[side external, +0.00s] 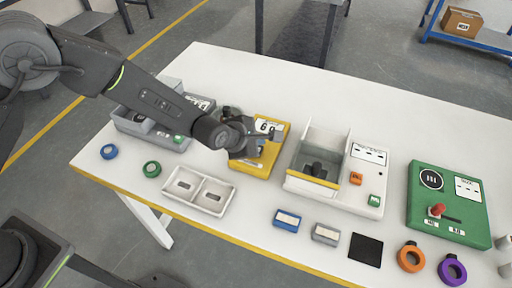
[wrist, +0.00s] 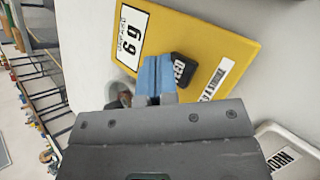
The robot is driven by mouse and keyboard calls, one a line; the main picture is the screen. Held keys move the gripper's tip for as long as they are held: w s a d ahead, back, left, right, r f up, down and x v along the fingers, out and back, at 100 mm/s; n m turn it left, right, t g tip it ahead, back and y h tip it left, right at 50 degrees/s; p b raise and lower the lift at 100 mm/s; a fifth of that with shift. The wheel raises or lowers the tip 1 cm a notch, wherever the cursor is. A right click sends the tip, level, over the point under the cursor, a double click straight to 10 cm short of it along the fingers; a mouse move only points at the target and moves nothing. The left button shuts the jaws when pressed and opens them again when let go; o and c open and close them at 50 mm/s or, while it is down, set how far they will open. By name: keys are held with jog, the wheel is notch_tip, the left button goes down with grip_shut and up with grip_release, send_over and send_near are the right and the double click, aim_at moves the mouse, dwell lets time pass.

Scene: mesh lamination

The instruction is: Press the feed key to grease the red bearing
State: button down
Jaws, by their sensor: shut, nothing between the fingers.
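A yellow unit (side external: 263,167) stands on the white table, with a white label reading "6 g"; it also fills much of the wrist view (wrist: 215,42). A small black key (wrist: 183,69) with white lettering sits on its face. My gripper (side external: 250,154) is over the yellow unit; in the wrist view its blue fingertips (wrist: 155,68) are together and empty, just left of the black key. I cannot tell whether they touch it. A round greyish part (wrist: 120,93) shows left of the fingers, partly hidden. I cannot make out a red bearing.
A grey bin (side external: 131,124) stands left, a clear-walled white machine (side external: 350,200) and green box (side external: 447,218) right.

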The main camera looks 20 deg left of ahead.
jog(key=shift+r, duration=2.55)
jog(key=shift+r, duration=0.15)
jog(key=s+a+r+m+g+y, duration=0.1)
jog(key=s+a+r+m, duration=0.5)
jog(key=r, duration=0.3)
jog(key=s+a+r+m, duration=0.4)
jog(key=a+r+m, duration=0.1)
jog(key=a+r, duration=0.35)
jog(key=s+a+r+m+g+y, duration=0.1)
jog(key=s+a+m, duration=0.4)
jog(key=s, duration=0.4)
jog(key=s+a+r+m+y, duration=0.1)
jog(key=s+a+m, duration=0.5)
jog(key=s, duration=0.4)
jog(key=shift+a+g+y, duration=0.2)
jog(key=shift+g+y, duration=0.2)
